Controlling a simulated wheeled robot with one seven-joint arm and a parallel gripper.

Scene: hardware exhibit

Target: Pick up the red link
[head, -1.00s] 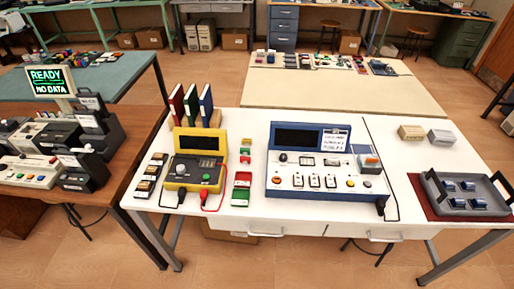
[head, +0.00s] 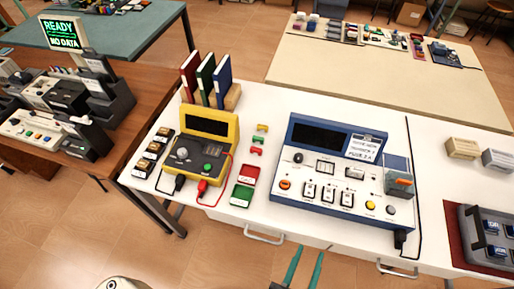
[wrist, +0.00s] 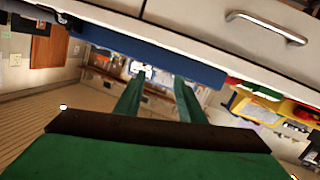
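The red link (head: 256,152) is a small red piece lying on the white table, right of the yellow meter. It sits in a short column with a green link (head: 257,140) and a yellow link (head: 262,128) behind it. My gripper (head: 310,250) has two green fingers, spread apart and empty. It is in front of the table's front edge, to the right of and nearer than the red link. In the wrist view my gripper (wrist: 160,76) is open below the table edge. A red patch shows at the right there, but I cannot tell if it is the link.
The yellow meter (head: 200,150) with leads stands left of the links. A red tray (head: 249,175) and green tray (head: 241,196) lie in front of them. A blue-framed console (head: 335,180) stands right; books (head: 206,80) stand behind. Drawer handles (head: 264,238) project from the table front.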

